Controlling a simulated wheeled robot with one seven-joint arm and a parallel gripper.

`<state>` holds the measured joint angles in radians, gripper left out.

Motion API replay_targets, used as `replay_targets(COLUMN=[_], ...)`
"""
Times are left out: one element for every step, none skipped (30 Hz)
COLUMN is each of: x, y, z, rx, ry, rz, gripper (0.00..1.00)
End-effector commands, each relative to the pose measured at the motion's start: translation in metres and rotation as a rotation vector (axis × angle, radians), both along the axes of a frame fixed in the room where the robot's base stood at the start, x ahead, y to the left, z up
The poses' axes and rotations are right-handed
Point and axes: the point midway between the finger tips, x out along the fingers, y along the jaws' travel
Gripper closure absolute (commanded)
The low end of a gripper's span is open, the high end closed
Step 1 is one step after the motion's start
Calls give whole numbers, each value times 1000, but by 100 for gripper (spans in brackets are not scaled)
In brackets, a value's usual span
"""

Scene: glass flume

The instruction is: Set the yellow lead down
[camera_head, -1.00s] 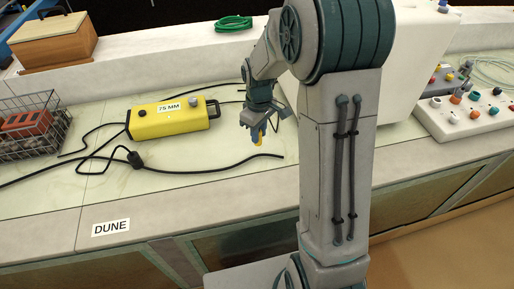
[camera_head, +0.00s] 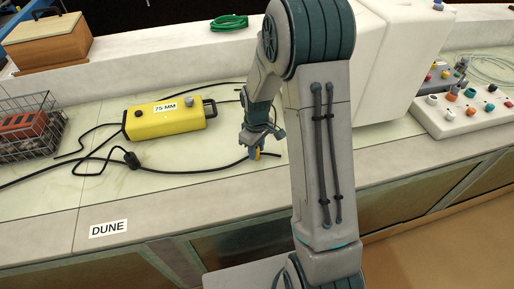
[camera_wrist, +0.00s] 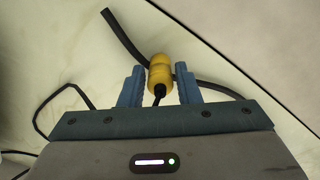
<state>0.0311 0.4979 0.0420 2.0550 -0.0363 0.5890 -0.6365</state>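The yellow lead (camera_wrist: 160,74) shows in the wrist view as a rounded yellow plug with a short dark tail toward my gripper. My gripper (camera_wrist: 160,70) has its two blue fingers on either side of the plug, close against it. In the head view my gripper (camera_head: 256,152) points down low over the pale bench, with a bit of the yellow lead (camera_head: 257,155) showing at the fingertips. A black cable passes behind the plug. I cannot tell whether the plug touches the bench or cable.
The black cable (camera_head: 200,171) runs along the bench under my gripper. A yellow box marked 75 MM (camera_head: 165,121) is to the left, a wire basket (camera_head: 30,140) at far left. A white panel with knobs (camera_head: 470,115) is at right. Bare bench (camera_head: 180,205) lies in front.

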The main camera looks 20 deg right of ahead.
Motion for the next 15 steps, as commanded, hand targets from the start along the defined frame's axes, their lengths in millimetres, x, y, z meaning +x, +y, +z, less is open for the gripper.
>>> replay_targets(x=[0,0,0,0,0,0,0,0,0,0,0,0,0,1,1], y=[0,0,0,0,0,0,0,0,0,0,0,0,0,0,0], z=[0,0,0,0,1,1,1,1,1,2,3,5,7,11,17], rx=[0,0,0,0,0,0,0,0,0,0,0,0,0,0,0], ry=[0,0,0,0,0,0,0,0,0,0,0,0,-1,-3,-4], rz=[0,0,0,0,0,0,0,0,0,0,0,0,0,0,0], gripper=[56,56,56,56,56,56,56,56,56,56,56,56,56,56,56])
